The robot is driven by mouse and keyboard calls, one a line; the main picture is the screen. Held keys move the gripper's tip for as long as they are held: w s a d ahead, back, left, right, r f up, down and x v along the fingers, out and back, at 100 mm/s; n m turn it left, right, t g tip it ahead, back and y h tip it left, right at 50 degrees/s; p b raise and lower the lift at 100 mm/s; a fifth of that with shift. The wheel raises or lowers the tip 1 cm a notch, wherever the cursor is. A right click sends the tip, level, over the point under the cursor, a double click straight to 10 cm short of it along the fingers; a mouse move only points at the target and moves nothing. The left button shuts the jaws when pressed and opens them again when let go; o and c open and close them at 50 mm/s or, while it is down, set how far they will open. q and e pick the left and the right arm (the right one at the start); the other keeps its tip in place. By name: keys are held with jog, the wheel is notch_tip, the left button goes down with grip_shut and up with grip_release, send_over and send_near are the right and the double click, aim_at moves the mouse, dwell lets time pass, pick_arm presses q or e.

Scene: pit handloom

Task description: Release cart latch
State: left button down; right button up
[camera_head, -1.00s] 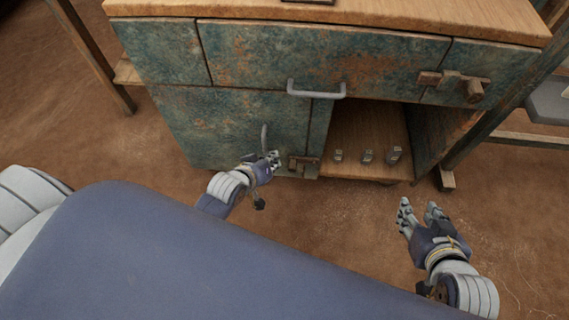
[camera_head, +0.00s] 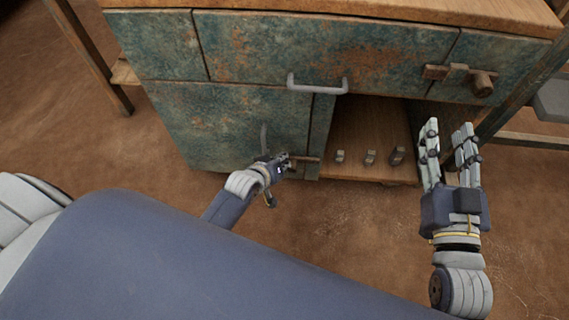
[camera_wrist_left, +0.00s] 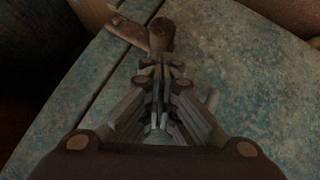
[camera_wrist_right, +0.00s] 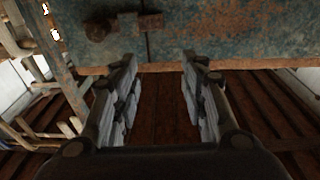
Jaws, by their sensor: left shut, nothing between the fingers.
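The cart (camera_head: 235,125) is teal, rusted metal with a wooden top. A brown lower latch (camera_head: 306,159) sits at the right edge of its closed lower-left door. My left gripper (camera_head: 286,160) is shut and empty beside this latch and partly covers it. In the left wrist view the latch bar (camera_wrist_left: 128,29) and its round knob (camera_wrist_left: 161,35) lie just beyond the shut fingertips (camera_wrist_left: 160,68); contact cannot be told. An upper latch (camera_head: 460,77) with a knob is on the right drawer front. My right gripper (camera_head: 450,135) is open and empty, below the upper latch.
A grey drawer handle (camera_head: 317,84) projects from the wide drawer. An open compartment (camera_head: 365,118) holds several small metal pieces (camera_head: 370,158). A wooden frame post (camera_head: 520,90) stands right of the cart. The brown floor (camera_head: 340,230) before the cart is clear.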

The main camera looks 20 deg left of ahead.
jog(key=shift+s+a+r+t, duration=0.1)
jog(key=shift+r+t, duration=0.3)
jog(key=shift+r, duration=0.35)
jog(key=shift+s+a+r+t, duration=0.1)
jog(key=shift+r+t, duration=0.3)
jog(key=shift+r, duration=0.3)
jog(key=shift+r+y+b, duration=0.1)
jog(key=shift+y+b, duration=0.2)
